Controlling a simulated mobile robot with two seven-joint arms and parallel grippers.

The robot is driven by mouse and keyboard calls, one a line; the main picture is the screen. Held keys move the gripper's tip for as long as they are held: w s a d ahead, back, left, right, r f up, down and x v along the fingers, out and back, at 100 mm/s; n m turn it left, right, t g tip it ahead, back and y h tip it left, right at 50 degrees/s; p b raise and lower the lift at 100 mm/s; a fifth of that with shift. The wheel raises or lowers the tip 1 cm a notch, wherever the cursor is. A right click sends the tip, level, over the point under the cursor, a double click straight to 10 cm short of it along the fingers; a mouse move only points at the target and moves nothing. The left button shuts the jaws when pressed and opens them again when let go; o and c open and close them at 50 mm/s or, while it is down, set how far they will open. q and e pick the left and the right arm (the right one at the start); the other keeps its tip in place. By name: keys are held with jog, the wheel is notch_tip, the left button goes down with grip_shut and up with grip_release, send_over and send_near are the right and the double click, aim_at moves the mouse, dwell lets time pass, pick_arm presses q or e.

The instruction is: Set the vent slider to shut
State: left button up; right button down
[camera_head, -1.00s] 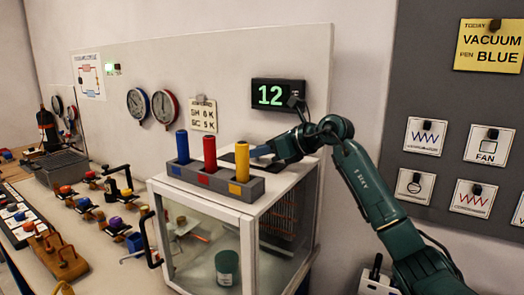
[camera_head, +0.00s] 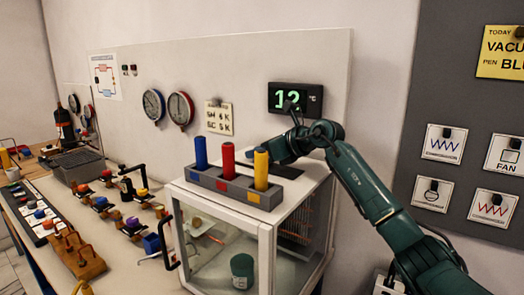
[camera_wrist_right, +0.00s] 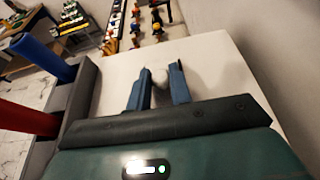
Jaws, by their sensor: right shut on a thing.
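My right gripper (camera_head: 274,157) is low over the top of the white glass-fronted cabinet (camera_head: 228,214), behind the yellow pen in the head view. In the right wrist view its two blue-grey fingers (camera_wrist_right: 158,84) are close together on either side of a small pale rounded knob (camera_wrist_right: 160,76). The knob appears to be the vent slider's handle and is gripped between them. The slider's track and any marks on it cannot be made out. In the head view the knob is hidden by the gripper and pen. My left gripper is out of view.
A grey holder (camera_head: 224,187) with blue (camera_head: 200,153), red (camera_head: 228,160) and yellow (camera_head: 261,168) pens stands upright along the cabinet's front edge, close to my right gripper. A lit display (camera_head: 295,97) is on the wall behind. Valves and pipes (camera_head: 130,205) crowd the bench to the left.

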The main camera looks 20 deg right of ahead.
jog(key=c, duration=1.7)
grip_release()
jog(key=shift+r, duration=0.15)
jog(key=o, duration=0.4)
jog(key=shift+w+a, duration=0.1)
jog(key=shift+w, duration=0.05)
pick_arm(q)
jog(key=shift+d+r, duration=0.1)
pick_arm(e)
jog(key=shift+o, duration=0.2)
jog(key=shift+s+d, duration=0.25)
jog(key=shift+s, duration=0.05)
jog(key=b+v, duration=0.3)
jog(key=v, duration=0.8)
jog(key=shift+s+d, duration=0.1)
jog(key=shift+d, duration=0.05)
jog(key=shift+s+d+r, duration=0.2)
jog(key=shift+s, duration=0.25)
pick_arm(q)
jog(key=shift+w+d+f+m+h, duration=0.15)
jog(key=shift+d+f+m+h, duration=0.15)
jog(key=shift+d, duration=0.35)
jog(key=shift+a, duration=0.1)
